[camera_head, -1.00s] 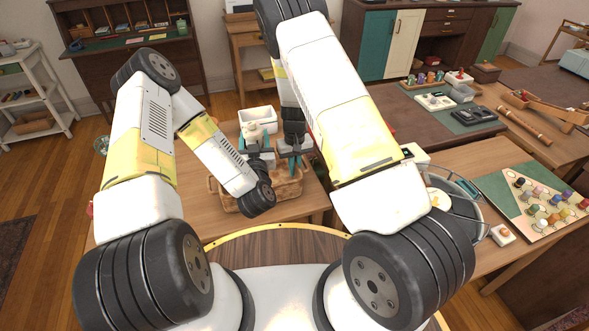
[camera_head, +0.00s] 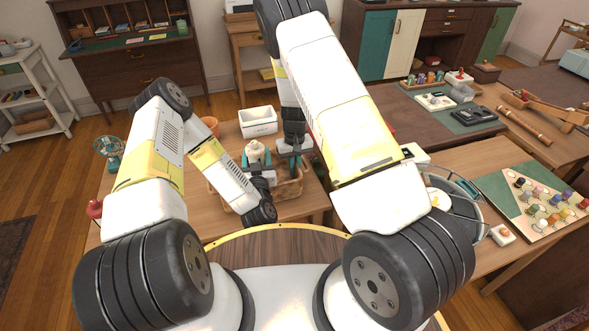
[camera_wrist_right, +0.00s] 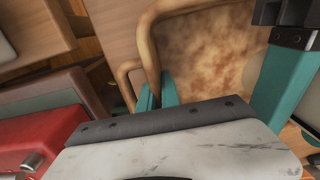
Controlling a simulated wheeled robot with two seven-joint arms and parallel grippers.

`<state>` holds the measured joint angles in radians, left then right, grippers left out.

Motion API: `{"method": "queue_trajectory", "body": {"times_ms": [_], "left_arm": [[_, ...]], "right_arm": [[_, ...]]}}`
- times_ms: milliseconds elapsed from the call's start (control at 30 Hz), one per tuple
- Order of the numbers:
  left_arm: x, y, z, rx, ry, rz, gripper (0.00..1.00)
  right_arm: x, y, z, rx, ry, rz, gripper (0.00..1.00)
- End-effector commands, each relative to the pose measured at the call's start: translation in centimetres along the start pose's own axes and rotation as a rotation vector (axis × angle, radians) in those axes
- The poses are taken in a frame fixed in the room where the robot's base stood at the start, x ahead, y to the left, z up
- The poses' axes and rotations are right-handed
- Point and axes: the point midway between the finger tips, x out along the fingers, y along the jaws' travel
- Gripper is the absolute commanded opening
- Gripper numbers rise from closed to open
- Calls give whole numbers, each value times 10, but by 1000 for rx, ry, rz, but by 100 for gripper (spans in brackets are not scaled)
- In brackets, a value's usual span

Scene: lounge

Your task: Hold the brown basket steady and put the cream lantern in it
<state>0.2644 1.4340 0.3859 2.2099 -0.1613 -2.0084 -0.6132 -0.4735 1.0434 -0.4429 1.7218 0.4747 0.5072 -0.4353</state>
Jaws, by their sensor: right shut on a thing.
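The brown wicker basket (camera_head: 291,187) stands on the table in the head view, partly hidden by my left forearm. The cream lantern (camera_head: 256,150) is upright between the teal fingers of my left gripper (camera_head: 256,161), which is shut on it at the basket's back left part. Whether the lantern touches the basket floor is hidden. My right gripper (camera_head: 294,158) points down at the basket's back right side and is shut on the basket. In the right wrist view the basket's handle and mottled brown wall (camera_wrist_right: 205,55) show by the teal fingers (camera_wrist_right: 215,90).
A white bin (camera_head: 258,121) stands just behind the basket. A terracotta pot (camera_head: 211,126) and a teal fan (camera_head: 110,152) are to the left. A red thing (camera_wrist_right: 48,122) lies near the right gripper in the wrist view. A round metal-rimmed container (camera_head: 465,200) stands at right.

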Motion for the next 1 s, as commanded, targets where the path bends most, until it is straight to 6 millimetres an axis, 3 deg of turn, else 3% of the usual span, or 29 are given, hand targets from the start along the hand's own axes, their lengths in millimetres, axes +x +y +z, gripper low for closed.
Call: {"method": "queue_trajectory", "body": {"times_ms": [233,567,600,700,1000], "left_arm": [[0,0,15,0,1,0,0],[0,0,20,-1,-4,2,0],[-1,0,20,-1,-5,2,60],[-1,0,21,-1,-7,2,79],[-2,0,24,0,-12,1,79]], "right_arm": [[0,0,0,0,1,0,0],[-1,0,0,0,0,-1,0],[-1,0,0,0,0,-1,0],[-1,0,0,-1,0,-1,0],[-1,-1,0,-1,0,-2,0]]}}
